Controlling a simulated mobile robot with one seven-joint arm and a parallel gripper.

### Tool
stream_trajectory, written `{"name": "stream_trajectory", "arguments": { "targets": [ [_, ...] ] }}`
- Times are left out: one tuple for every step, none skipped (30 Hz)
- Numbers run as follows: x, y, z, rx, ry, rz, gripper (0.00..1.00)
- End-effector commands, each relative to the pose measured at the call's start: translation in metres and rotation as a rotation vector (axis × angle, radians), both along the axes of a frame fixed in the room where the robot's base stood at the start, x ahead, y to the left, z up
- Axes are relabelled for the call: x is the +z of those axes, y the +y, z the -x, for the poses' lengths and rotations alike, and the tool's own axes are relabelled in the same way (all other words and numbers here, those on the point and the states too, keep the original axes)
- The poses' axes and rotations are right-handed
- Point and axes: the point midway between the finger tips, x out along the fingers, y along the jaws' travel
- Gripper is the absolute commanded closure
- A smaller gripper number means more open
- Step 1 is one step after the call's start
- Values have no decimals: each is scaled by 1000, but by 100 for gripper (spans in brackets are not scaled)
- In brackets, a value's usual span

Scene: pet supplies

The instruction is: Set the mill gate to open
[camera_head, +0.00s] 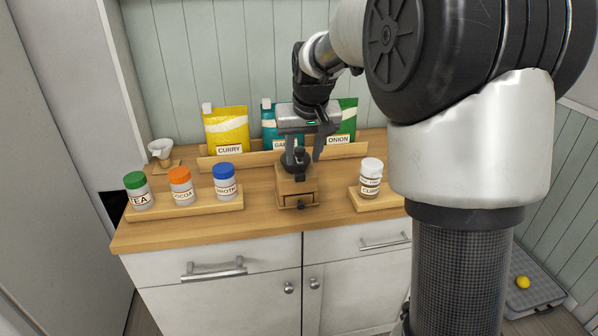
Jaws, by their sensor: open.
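The mill (288,188) is a small wooden box with a drawer at its lower front, standing on the wooden counter near its front edge. A dark dome-shaped top sits on it, with a small black piece (300,177) on the upper front that may be the gate; its setting is too small to tell. My gripper (303,156) points down over the mill's top with its fingers apart, around or just behind the dark top. Whether the fingers touch it cannot be told. The gripper partly hides the mill's top.
Jars with green, orange and blue lids (225,181) stand in a wooden tray at left. A white-lidded jar (371,178) stands at right. Yellow (226,128), teal and green pouches stand in a rack behind. A small white cup (161,149) is at back left.

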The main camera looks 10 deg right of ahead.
Motion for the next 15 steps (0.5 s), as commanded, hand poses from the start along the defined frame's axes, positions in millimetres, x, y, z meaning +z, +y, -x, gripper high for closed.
{"name": "stream_trajectory", "arguments": {
  "targets": [
    [-13,0,-4,0,5,0,59],
    [-19,0,-6,0,4,0,59],
    [-27,0,-9,0,5,0,59],
    [-32,0,-12,0,4,0,59],
    [-37,0,-14,0,3,0,59],
    [-43,0,-16,0,4,0,59],
    [-47,0,-18,0,3,0,59],
    [-51,0,-20,0,2,0,59],
    [-55,0,-22,0,2,0,59],
    [-58,0,-23,0,2,0,59],
    [-61,0,-24,0,2,0,59],
    [-63,0,-26,0,1,0,59],
    [-65,0,-27,0,0,0,59],
    [-66,0,-27,0,0,0,59],
    [-67,0,-28,0,-1,0,59]
  ]
}}
